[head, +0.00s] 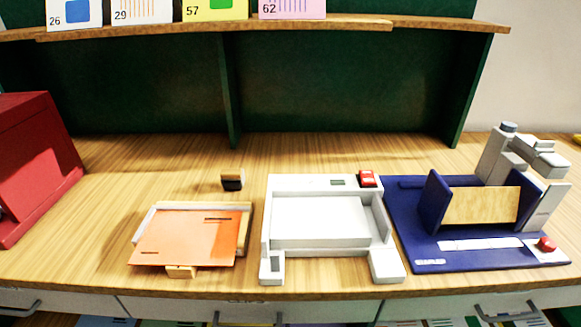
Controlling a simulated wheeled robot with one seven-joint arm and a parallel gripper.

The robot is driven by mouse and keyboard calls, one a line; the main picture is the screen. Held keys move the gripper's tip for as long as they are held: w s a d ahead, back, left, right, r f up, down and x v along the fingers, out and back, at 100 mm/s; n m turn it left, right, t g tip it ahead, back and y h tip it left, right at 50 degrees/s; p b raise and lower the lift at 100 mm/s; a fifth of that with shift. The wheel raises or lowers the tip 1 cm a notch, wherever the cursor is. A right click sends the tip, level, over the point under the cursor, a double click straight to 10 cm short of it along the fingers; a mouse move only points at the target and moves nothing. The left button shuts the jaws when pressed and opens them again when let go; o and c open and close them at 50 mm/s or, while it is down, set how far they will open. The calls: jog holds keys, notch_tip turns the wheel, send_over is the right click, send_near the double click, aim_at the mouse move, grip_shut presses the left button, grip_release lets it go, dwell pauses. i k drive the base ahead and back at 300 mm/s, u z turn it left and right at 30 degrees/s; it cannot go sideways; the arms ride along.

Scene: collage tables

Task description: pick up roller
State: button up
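A small block-like thing with a tan and brown wooden top and a dark lower part (232,180) stands on the wooden table, behind the orange sheet. It may be the roller, but it is too small to tell for sure. Nothing touches it. My gripper is not in the head view.
An orange sheet (185,240) lies on a wooden-edged tray (245,232). A white machine (320,185) with a red button stands mid-table. A blue-based stapler device (415,255) is at right, a red box (35,165) at left. A shelf (200,30) overhangs the back.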

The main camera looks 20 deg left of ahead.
aim_at(226, 173)
jog(key=z, duration=0.8)
jog(key=k, duration=1.9)
jog(key=u, duration=1.35)
jog(key=i, duration=1.05)
jog(key=z, duration=0.05)
